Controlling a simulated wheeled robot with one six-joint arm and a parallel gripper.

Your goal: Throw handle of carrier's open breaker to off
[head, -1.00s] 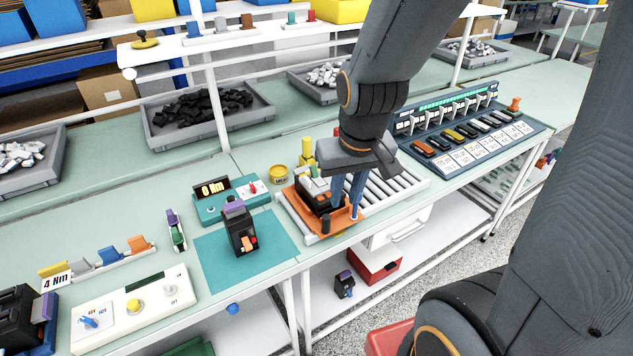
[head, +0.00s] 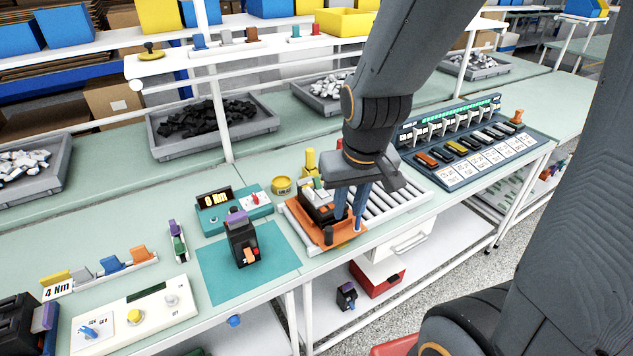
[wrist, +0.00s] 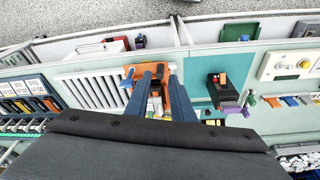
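The orange carrier (head: 326,238) sits on the near left end of the roller conveyor. It holds a dark breaker (head: 317,207) with its insides partly showing. My gripper (head: 350,222) points down over the carrier's right part, its two blue fingers apart. In the wrist view the fingers (wrist: 161,72) reach over the orange carrier (wrist: 129,74) with a gap between their tips. Parts of the breaker show between the fingers. The fingers hide some of the carrier, and I cannot make out the breaker's handle or whether the fingertips touch anything.
Another black breaker (head: 242,243) with an orange lever stands on the teal mat (head: 215,274). A teal torque meter (head: 225,215), a yellow tin (head: 281,185) and a yellow post (head: 310,160) are close by. A panel with several switches (head: 465,140) stands to the right. Conveyor rollers (head: 395,205) right of the carrier are bare.

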